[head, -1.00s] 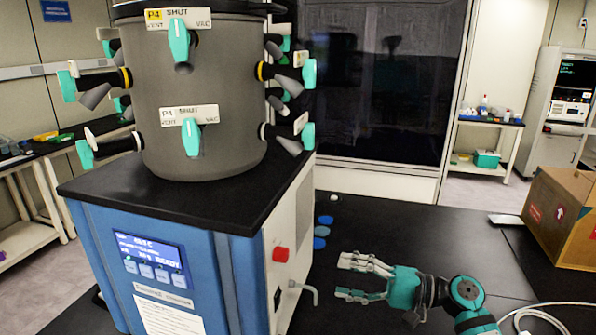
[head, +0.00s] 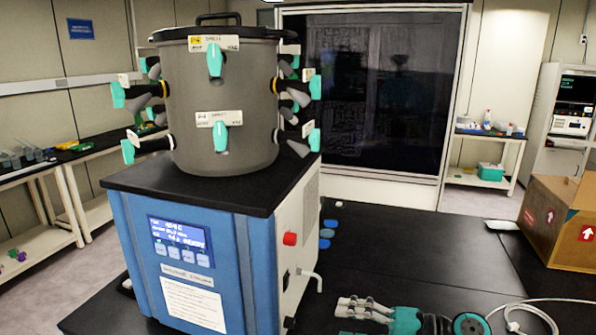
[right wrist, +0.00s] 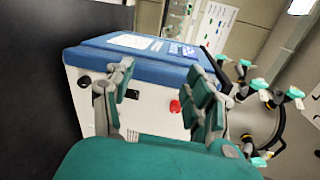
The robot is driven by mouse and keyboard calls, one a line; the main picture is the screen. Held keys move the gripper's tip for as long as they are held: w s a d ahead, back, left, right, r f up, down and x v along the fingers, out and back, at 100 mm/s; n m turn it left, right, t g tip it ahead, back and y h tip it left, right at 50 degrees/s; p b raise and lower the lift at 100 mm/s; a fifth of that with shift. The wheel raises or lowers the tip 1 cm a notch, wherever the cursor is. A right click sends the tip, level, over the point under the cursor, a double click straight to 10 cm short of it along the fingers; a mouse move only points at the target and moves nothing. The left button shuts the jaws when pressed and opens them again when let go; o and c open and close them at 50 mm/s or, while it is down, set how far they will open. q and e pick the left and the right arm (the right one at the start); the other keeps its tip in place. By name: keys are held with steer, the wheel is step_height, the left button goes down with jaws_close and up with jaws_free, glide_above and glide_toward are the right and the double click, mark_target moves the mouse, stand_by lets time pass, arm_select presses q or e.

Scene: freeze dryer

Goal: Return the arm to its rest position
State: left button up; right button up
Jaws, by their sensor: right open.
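My right gripper (head: 362,308) is low in the head view, over the black bench to the right of the freeze dryer (head: 205,255). Its fingers point left toward the machine's side and hold nothing. In the right wrist view my right gripper (right wrist: 160,105) shows its two fingers apart, with the dryer's pale side panel and red knob (right wrist: 174,106) beyond them. The red knob also shows in the head view (head: 290,239). The fingers look apart from the machine. My left gripper is not in view.
The grey drum (head: 225,110) with teal-handled valves stands on the dryer. A small hose outlet (head: 312,278) sticks out from the dryer's side. A cardboard box (head: 560,220) and a white cable (head: 525,305) are at right. The mid-bench is clear.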

steer(key=s+f+n+g+h, duration=0.1)
steer(key=s+f+n+h, duration=0.45)
steer(key=s+f, duration=0.95)
steer(key=s+d+f+n+h, duration=0.1)
steer(key=s+d+f+h, duration=0.1)
steer(key=s+d+h, duration=0.4)
steer(key=s+d+f+h, duration=0.3)
steer(key=s+d+h, duration=0.15)
steer(key=s, duration=0.35)
step_height(320, 180, down, 28)
steer(key=s+f+g+b, duration=0.1)
steer(key=s+g+b, duration=0.1)
steer(key=b, duration=0.1)
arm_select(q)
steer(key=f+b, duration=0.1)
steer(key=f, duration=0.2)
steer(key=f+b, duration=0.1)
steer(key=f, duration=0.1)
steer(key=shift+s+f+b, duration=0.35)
arm_select(e)
steer(key=s+d+f+g, duration=0.1)
steer(key=s+d+f, duration=0.1)
steer(key=s+f, duration=1.4)
steer(key=shift+d+f+n, duration=0.35)
steer(key=shift+d+f, duration=0.05)
steer(key=shift+f, duration=0.5)
